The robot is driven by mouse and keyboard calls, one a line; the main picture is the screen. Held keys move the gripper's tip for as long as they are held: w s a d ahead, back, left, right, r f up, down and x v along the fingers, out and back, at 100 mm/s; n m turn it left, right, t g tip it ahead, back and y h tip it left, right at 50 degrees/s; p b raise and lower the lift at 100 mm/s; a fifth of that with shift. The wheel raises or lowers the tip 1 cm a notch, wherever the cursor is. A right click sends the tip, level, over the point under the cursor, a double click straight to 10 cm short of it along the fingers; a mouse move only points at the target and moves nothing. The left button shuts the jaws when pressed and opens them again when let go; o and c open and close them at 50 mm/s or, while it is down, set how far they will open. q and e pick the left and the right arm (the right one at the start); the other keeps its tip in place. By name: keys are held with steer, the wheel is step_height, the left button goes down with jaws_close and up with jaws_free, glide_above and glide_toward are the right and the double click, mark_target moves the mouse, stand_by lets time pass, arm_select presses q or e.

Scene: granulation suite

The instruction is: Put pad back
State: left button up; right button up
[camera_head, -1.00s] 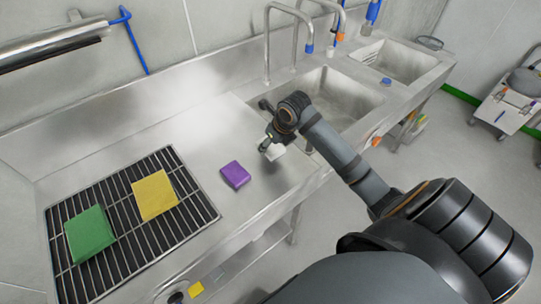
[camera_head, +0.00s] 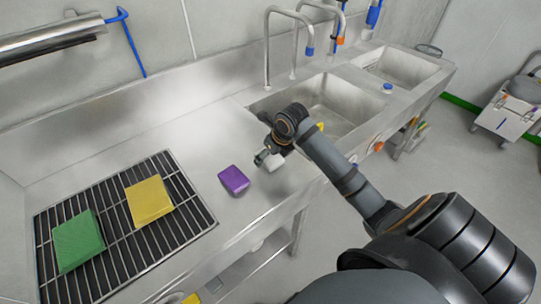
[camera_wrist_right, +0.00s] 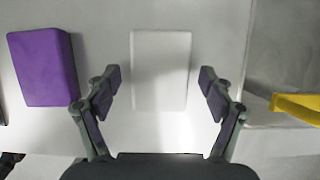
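A white pad (camera_head: 276,163) lies on the steel counter near the sink, partly hidden by my right gripper in the head view. In the right wrist view the white pad (camera_wrist_right: 160,70) lies flat ahead, lined up between the spread fingers. My right gripper (camera_wrist_right: 160,85) is open and empty; whether it touches the pad cannot be told. A purple pad (camera_head: 233,180) lies on the counter to the left, and also shows in the wrist view (camera_wrist_right: 43,66). A green pad (camera_head: 78,242) and a yellow pad (camera_head: 149,201) lie on the slatted rack (camera_head: 195,222). My left gripper is not in view.
The sink basin (camera_head: 338,104) is behind and right of my right gripper, with curved taps (camera_head: 268,45) at its back. A yellow item shows at the sink in the wrist view (camera_wrist_right: 297,105). The counter between rack and back wall is clear.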

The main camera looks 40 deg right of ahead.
steer(key=shift+r, duration=0.15)
steer(key=v, duration=1.2)
